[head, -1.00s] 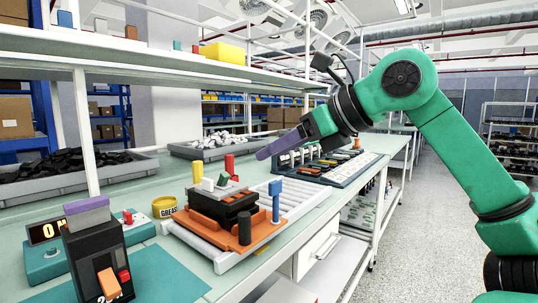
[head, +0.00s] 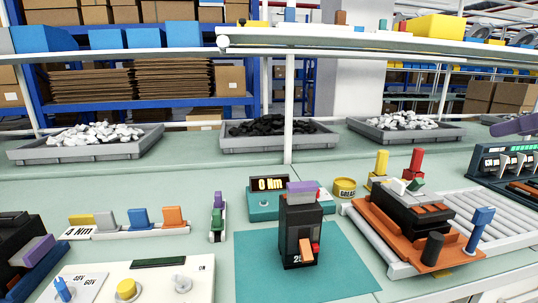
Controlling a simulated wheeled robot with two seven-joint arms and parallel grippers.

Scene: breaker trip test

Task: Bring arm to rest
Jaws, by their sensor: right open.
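The rest of my right arm is out of the picture. My left gripper is not in view. A black breaker (head: 301,232) with an orange lever and a purple block on top stands upright on the teal mat (head: 262,262).
A teal meter (head: 262,205) reading 0 Nm stands behind the breaker. An orange fixture (head: 372,222) sits on a roller conveyor (head: 500,218) at right. A panel with knobs (head: 200,280) is at front left. Grey bins (head: 85,152) line the back. A shelf post (head: 289,110) rises mid-bench.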

